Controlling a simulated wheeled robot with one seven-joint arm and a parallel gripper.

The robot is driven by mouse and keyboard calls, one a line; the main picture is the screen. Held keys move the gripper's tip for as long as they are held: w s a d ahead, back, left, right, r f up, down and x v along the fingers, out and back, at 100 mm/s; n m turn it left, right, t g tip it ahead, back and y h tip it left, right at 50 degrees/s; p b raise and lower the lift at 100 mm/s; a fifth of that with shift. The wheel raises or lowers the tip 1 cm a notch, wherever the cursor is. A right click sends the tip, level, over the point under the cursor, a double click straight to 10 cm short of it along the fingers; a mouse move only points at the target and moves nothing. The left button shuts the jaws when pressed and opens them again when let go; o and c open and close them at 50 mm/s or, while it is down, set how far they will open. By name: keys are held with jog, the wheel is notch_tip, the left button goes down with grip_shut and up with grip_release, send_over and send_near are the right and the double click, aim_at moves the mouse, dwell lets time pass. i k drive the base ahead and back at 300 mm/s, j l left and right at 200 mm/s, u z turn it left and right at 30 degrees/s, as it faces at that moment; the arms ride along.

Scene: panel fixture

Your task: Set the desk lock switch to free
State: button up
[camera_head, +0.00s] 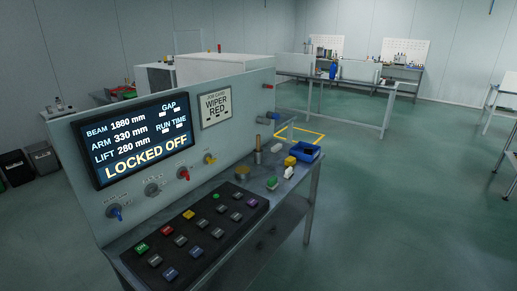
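The desk panel (85,195) stands at the left with a row of small switches along its lower face. From left to right these are a blue switch (116,213), a dark grey one (152,189), a red one (184,174) and a yellow one (210,159). Their labels are too small to read, so I cannot tell which is the desk lock switch. The screen (135,140) reads BEAM 1880 mm, ARM 330 mm, LIFT 280 mm and LOCKED OFF. My gripper is not in view.
A black keypad (197,240) with coloured buttons lies on the desk below the switches. A blue tray (305,151), small coloured blocks and a post (258,150) stand at the desk's right end. Open green floor (400,200) lies to the right; a workbench (340,85) stands behind.

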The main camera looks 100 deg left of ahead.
aim_at(211, 160)
jog(key=u, duration=3.1)
jog(key=k+l, duration=0.15)
jog(key=l, duration=0.2)
jog(key=k+l+u, duration=0.15)
jog(key=l, duration=0.15)
jog(key=i+l+z, duration=0.5)
jog(key=i+z, duration=0.6)
jog(key=i+l+u, duration=0.15)
jog(key=i+u, duration=0.15)
jog(key=i, duration=0.25)
jog(key=i+l+u, duration=0.3)
jog(key=i, duration=0.2)
jog(key=i+l+u, duration=0.3)
jog(key=i, duration=0.2)
